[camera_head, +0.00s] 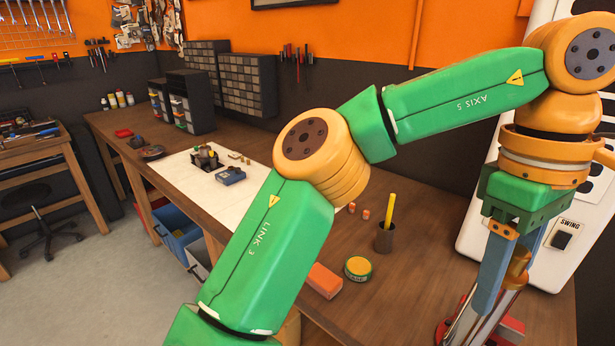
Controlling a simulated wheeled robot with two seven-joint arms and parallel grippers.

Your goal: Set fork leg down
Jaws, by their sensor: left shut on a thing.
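My left arm crosses the view from the bottom and bends to the right. Its gripper (509,275) points down at the lower right, in front of the white cabinet. It is shut on the fork leg (484,318), a chrome tube with a gold part (517,268) showing between the fingers. The fork leg tilts, its lower end running down to the left and out of the bottom edge. A red piece (444,332) shows beside it at the bottom; I cannot tell whether they touch. My right gripper is not in view.
The wooden bench (412,310) carries a yellow-lidded tin (358,268), an orange-red block (324,281) and a dark cup (384,238) with a yellow marker. A white mat (183,178) with small parts lies farther back. The white cabinet (492,235) with a SWING switch stands at right.

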